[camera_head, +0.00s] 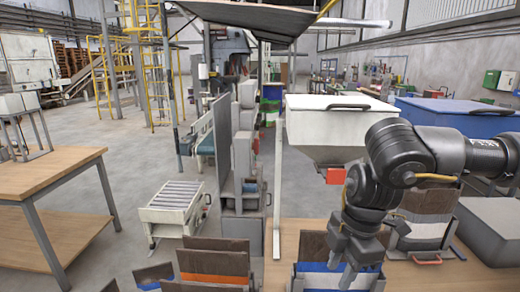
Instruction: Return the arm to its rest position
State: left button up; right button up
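My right arm comes in from the right, dark grey and black, bent at the elbow. My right gripper (341,270) points down at the lower middle right, in front of a holder (310,284) with brown, blue and white upright pieces. Its two fingers look apart, and I see nothing clearly held between them. The fingers overlap the holder in the picture, so I cannot tell whether they touch it. My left gripper is not in view.
A white hopper (325,130) with a red outlet stands behind my arm, beside a blue-lidded bin (455,115). A grey box (490,228) sits at the right. More holders with brown sheets (212,262) stand at the front. A wooden table (45,172) and a roller stand (175,200) are at the left.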

jog(key=s+a+f+n+y, duration=0.2)
jog(key=a+f+y, duration=0.15)
jog(key=a, duration=0.45)
jog(key=s+a+f+n+y, duration=0.2)
jog(key=s+a+f, duration=0.15)
jog(key=a, duration=0.45)
jog(key=s+a+r+m+t+y, duration=0.2)
jog(key=a+r+t+y, duration=0.1)
jog(key=a+y, duration=0.55)
jog(key=w+d+f+m+t+h, duration=0.3)
jog(key=d+f+m+t+h, duration=0.55)
jog(key=d+f+m, duration=0.7)
jog(key=s+d+f+m+g+h, duration=0.2)
jog(key=s+d+f+g+h, duration=0.15)
jog(key=s+d+f, duration=0.4)
jog(key=s+d+f+m+g+h, duration=0.3)
jog(key=s+d+f+g, duration=0.2)
jog(key=s+d, duration=0.55)
notch_tip(320, 180, down, 23)
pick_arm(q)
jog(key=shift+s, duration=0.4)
pick_arm(e)
jog(key=s+d+f+g, duration=0.2)
jog(key=s+f, duration=1.6)
jog(key=shift+d+f+h, duration=0.15)
jog(key=shift+f+h, duration=0.1)
jog(key=shift+h, duration=0.05)
